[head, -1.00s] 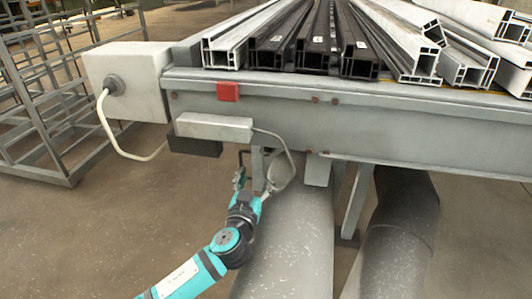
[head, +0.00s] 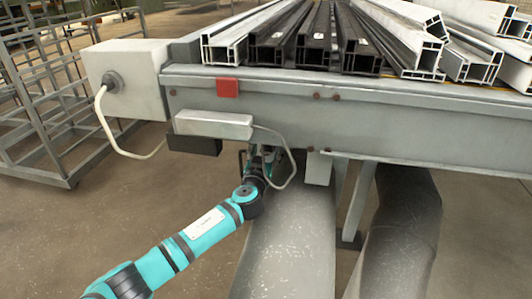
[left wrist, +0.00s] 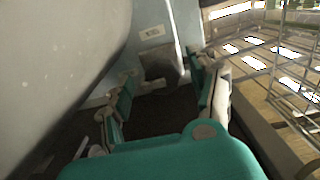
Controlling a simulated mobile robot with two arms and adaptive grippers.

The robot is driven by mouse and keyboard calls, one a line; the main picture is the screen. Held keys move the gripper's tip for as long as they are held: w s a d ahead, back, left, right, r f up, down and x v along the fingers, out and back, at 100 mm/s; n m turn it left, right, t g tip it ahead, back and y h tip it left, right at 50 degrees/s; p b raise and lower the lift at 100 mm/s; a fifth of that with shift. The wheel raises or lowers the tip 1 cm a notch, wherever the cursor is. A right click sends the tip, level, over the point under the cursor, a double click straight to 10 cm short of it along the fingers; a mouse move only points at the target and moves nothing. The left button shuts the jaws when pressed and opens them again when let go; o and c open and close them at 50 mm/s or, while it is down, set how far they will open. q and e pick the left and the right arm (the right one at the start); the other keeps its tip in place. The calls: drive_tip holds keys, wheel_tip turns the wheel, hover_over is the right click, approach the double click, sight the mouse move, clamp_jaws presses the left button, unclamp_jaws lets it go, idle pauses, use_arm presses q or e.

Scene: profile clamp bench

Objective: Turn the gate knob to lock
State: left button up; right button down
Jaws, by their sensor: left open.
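My left gripper (head: 259,162) reaches under the front edge of the bench, partly hidden behind a grey cable loop. In the left wrist view its teal fingers (left wrist: 163,88) are spread apart and empty. A grey, blocky, rounded part that looks like the gate knob (left wrist: 161,70) shows ahead between the fingertips, on a pale panel (left wrist: 152,14) with a small white label above it. I cannot tell whether the fingers touch it, nor which way the knob is turned. In the head view I cannot make out the knob. My right gripper is not in view.
The bench (head: 400,112) carries white and black profiles. A red block (head: 228,87), a grey box (head: 214,124) and its cable (head: 293,168) are on its front, close above my left gripper. Large grey pipes (head: 292,240) stand below. A metal rack (head: 40,120) is at left.

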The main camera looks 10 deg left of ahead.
use_arm(q)
drive_tip(key=shift+c, duration=0.4)
drive_tip(key=c, duration=1.1)
